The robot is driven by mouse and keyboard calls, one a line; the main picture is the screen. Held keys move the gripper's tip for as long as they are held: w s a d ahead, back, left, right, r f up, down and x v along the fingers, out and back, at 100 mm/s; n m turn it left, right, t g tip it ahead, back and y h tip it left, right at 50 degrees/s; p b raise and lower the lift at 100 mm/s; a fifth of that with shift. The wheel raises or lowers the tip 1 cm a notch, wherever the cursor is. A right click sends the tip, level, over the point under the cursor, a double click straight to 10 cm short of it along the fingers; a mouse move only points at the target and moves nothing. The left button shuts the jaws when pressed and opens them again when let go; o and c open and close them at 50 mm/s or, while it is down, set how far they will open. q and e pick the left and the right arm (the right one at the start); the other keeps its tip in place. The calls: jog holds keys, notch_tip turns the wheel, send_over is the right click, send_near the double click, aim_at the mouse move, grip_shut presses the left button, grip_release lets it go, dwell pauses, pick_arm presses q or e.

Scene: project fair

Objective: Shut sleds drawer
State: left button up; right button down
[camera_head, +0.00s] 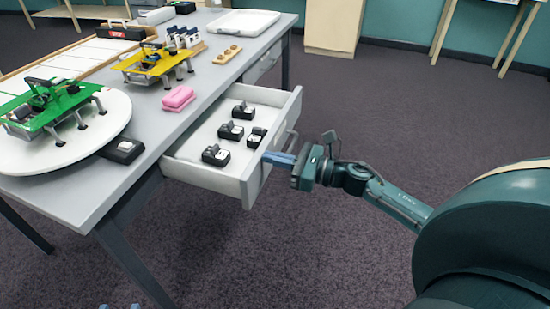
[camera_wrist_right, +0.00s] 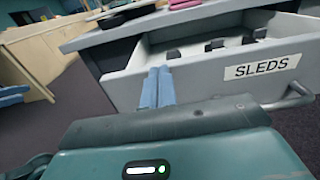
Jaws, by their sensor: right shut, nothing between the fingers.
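The sleds drawer (camera_head: 213,183) is pulled out from the side of the grey table, with several small black-and-white blocks inside. Its front carries a SLEDS label (camera_wrist_right: 262,68) and a bar handle (camera_wrist_right: 290,99) in the right wrist view. My right gripper (camera_head: 268,157) is shut and empty, its blue fingers pointing at the drawer front. In the right wrist view the fingertips (camera_wrist_right: 158,72) are at the front panel, left of the label; I cannot tell whether they touch. My left gripper (camera_head: 119,306) barely shows at the bottom edge, its two blue tips apart.
The table (camera_head: 75,190) holds a green model (camera_head: 45,108) on a white round board, a yellow model (camera_head: 152,62), a pink block (camera_head: 178,98) and a white tray (camera_head: 243,22). The carpet (camera_head: 400,110) behind my right arm is clear.

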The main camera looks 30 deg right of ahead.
jog(key=shift+a, duration=0.1)
jog(key=b+x, duration=0.4)
jog(key=x, duration=1.4)
jog(key=shift+w+a, duration=0.1)
pick_arm(q)
jog(key=shift+w+d+r+m+t+h, duration=0.15)
jog(key=shift+d+m+t+h, duration=0.25)
jog(key=shift+t, duration=0.35)
jog(key=shift+w+d+m+t+h, duration=0.1)
jog(key=shift+d+m+t+h, duration=0.2)
jog(key=shift+t+h, duration=0.35)
pick_arm(e)
jog(key=shift+w+a, duration=0.4)
jog(key=shift+w, duration=0.1)
jog(key=shift+d, duration=0.1)
